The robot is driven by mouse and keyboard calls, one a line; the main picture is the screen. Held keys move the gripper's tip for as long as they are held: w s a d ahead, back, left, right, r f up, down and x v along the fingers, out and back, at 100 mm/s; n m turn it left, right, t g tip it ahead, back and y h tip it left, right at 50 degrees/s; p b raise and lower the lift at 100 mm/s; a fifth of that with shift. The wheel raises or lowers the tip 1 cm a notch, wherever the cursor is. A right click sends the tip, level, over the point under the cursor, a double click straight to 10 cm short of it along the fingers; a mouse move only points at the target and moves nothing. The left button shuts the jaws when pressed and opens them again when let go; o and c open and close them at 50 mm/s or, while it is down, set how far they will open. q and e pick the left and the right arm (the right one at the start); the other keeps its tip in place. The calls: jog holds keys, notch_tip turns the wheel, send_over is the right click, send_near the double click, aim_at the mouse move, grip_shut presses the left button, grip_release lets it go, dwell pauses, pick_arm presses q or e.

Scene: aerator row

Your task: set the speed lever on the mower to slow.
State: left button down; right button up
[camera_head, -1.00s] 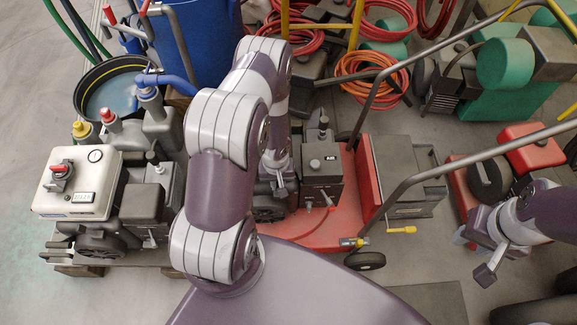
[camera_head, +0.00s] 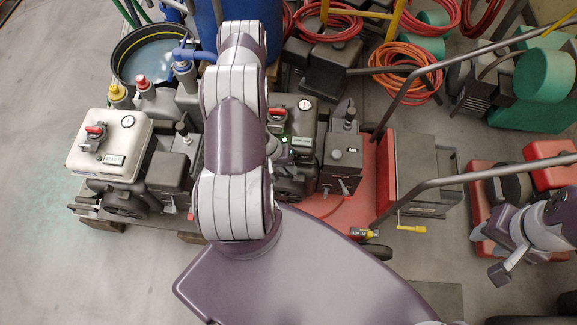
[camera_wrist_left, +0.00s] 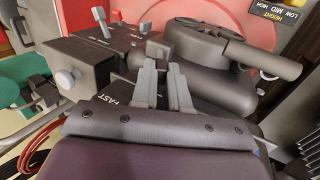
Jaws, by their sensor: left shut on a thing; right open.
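The mower has a red deck (camera_head: 372,180) with a dark engine (camera_head: 343,160), right of my left arm in the head view. In the left wrist view its red housing (camera_wrist_left: 200,14) is behind the engine. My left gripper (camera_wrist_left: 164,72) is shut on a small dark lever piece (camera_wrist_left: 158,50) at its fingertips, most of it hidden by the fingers. The word FAST (camera_wrist_left: 114,100) shows on the dark panel just left of the fingers. In the head view my arm hides most of that gripper. My right gripper (camera_head: 490,255) is open and empty at the right.
A silver-topped engine (camera_head: 108,145) stands left of my arm. A dark box with a red knob (camera_head: 292,118) is behind the arm. The mower's handle bar (camera_head: 480,175) crosses the right side. Coiled orange hoses (camera_head: 403,78) lie behind. Bare floor is at lower left.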

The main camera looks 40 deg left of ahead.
pick_arm(q)
jog(key=c, duration=1.1)
grip_release()
jog(key=p+v, duration=0.2)
jog(key=v, duration=1)
jog(key=shift+a+r+p, duration=0.15)
jog(key=shift+r+p, duration=0.1)
jog(key=shift+p, duration=0.05)
